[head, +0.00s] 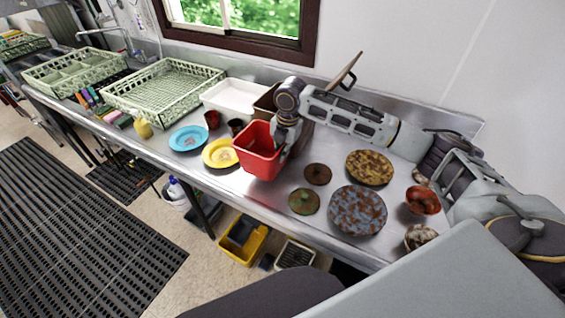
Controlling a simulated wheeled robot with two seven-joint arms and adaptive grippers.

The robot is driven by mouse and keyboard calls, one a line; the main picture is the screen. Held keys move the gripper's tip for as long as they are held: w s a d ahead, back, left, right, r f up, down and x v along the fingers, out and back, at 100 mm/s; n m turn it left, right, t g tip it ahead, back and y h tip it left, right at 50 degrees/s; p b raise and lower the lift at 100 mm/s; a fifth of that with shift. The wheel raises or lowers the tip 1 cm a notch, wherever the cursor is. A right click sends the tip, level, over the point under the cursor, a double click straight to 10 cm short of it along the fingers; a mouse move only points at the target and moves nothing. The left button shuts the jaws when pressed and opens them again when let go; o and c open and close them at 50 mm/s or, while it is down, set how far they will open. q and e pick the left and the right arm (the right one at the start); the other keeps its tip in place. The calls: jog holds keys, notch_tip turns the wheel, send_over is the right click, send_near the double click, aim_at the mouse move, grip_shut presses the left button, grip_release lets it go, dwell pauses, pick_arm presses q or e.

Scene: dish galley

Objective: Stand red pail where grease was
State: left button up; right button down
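The red pail (258,152) is an open, square-sided tub, upright near the front of the steel counter, right of the yellow plate (220,153). My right gripper (284,142) reaches down at the pail's right side and appears shut on its rim or wall; the fingertips are partly hidden. I cannot tell whether the pail's base touches the counter. I cannot make out a grease patch or a container marked as grease. My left gripper is not in view.
Dirty plates (357,209), a rusty bowl (422,200) and small lids (304,201) crowd the counter's right. A blue plate (188,138), dark red cup (212,119), white tub (235,97) and green racks (163,90) stand left. A yellow bucket (243,240) is below.

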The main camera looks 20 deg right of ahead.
jog(key=shift+f+p, duration=0.3)
jog(key=shift+f, duration=2.15)
jog(key=c, duration=1.6)
grip_release()
jog(key=shift+f, duration=0.1)
jog(key=shift+c, duration=0.2)
notch_tip(320, 180, up, 12)
jog(key=s+b, duration=0.1)
jog(key=shift+d, duration=0.4)
